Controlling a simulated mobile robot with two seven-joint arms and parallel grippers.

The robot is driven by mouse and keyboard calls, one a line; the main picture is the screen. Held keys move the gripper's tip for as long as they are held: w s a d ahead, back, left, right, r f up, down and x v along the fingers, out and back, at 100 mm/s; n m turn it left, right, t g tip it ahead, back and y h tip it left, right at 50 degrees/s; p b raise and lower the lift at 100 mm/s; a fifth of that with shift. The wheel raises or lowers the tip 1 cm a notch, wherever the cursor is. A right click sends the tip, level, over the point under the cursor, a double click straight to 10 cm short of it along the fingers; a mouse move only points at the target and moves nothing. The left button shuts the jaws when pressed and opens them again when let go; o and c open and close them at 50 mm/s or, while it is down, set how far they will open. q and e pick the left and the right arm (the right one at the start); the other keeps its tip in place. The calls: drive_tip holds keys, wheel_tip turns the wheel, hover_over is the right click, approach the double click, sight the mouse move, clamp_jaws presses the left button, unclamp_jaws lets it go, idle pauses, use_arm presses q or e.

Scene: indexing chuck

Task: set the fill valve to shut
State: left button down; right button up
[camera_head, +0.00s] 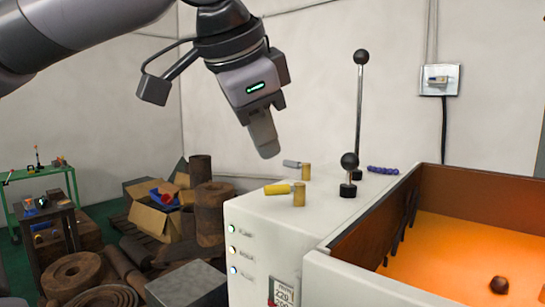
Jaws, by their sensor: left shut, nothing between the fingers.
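Two small valves stand on top of the white machine cabinet (268,222). The nearer has a brass body (299,195) and a yellow handle (277,189) pointing left. The farther has a brass body (306,172) and a grey handle (291,164), also pointing left. I cannot tell from markings which is the fill valve. My left gripper (265,145) is shut and empty, pointing down, and appears above and left of the grey handle, apart from it. My right gripper is not in view.
A tall black-knobbed lever (360,58) and a short one (349,163) rise right of the valves. A purple object (383,170) lies behind them. An orange-floored bin (455,265) is at right. Boxes and rolls (152,220) clutter the left floor.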

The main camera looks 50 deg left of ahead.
use_arm(q)
drive_tip(key=x, duration=0.3)
drive_tip(key=a+x, duration=0.1)
drive_tip(key=x, duration=0.3)
drive_tip(key=a+x, duration=0.1)
drive_tip(key=x, duration=0.3)
drive_tip(key=shift+w+r, duration=0.3)
drive_tip(key=shift+r, duration=0.05)
drive_tip(key=shift+w+a+f, duration=0.15)
drive_tip(key=shift+w+a, duration=0.15)
drive_tip(key=shift+a, duration=0.2)
drive_tip(key=shift+a, duration=0.1)
